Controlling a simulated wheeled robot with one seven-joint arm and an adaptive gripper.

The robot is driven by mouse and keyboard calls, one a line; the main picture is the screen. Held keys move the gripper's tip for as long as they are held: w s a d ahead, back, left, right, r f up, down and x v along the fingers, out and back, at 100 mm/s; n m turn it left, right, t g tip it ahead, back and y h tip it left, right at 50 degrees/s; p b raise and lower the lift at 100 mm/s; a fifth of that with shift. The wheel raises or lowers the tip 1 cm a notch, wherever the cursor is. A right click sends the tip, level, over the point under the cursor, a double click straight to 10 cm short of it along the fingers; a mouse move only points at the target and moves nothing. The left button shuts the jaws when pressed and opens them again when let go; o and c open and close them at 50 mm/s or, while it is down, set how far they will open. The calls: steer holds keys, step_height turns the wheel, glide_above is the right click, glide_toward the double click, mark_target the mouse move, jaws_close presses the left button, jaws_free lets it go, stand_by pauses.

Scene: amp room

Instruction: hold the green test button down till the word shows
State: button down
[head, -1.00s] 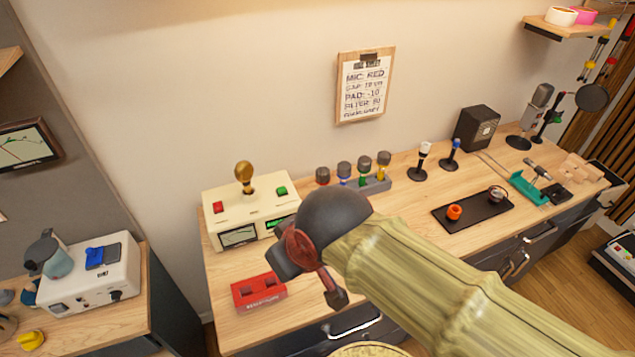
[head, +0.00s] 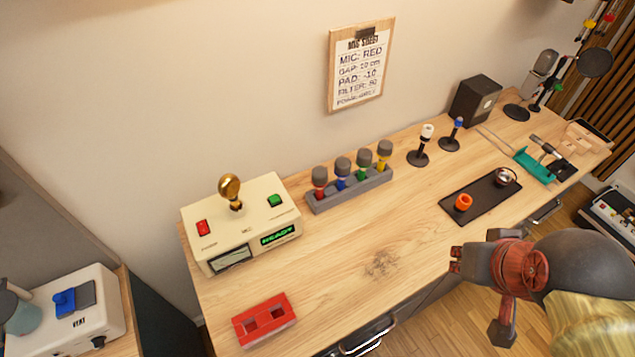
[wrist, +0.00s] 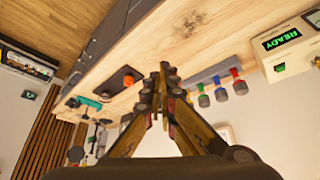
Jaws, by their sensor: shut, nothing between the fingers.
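The cream tester box (head: 240,222) stands at the left end of the bench. Its green button (head: 275,200) is on the top right, and nothing touches it. Its display (head: 280,236) shows the word READY in green, which also reads in the wrist view (wrist: 281,40). A red button (head: 202,228) and a gold bulb-like mic (head: 229,188) are on top. My gripper (head: 455,262) is at the right, over the front edge of the bench, well away from the box. In the wrist view its fingers (wrist: 164,68) are closed together and empty.
A grey rack (head: 350,188) with several coloured mics stands behind the middle of the bench. The middle of the bench is clear.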

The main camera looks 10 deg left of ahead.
steer(key=shift+d, duration=0.3)
steer(key=w+a+r+n+t+y+p, duration=0.1)
steer(key=w+a+r+n+p, duration=0.1)
steer(key=w+a+n+p, duration=0.5)
steer(key=w+a+r+t+p, duration=0.1)
steer(key=w+a+r+p, duration=0.25)
steer(key=w, duration=0.85)
steer(key=w+a+f+n+y+p, duration=0.1)
steer(key=w+a+f+n+p, duration=0.2)
steer(key=a, duration=0.5)
steer(key=w+a+f+n+y+p, duration=0.1)
steer(key=w+a+n+y+p, duration=0.2)
steer(key=a, duration=0.4)
steer(key=s+a+f+n+g+y+p, duration=0.1)
steer(key=s+a+f+n+p, duration=0.2)
steer(key=a, duration=0.5)
steer(key=s+a+f+n+y+p, duration=0.1)
steer(key=s+a+f+n+p, duration=0.1)
steer(key=a, duration=0.6)
step_height(320, 180, down, 2)
steer(key=shift+s+f+n+g+p, duration=0.1)
steer(key=shift+s+n+g+p, duration=0.4)
steer(key=shift+p, duration=0.4)
steer(key=shift+w, duration=0.15)
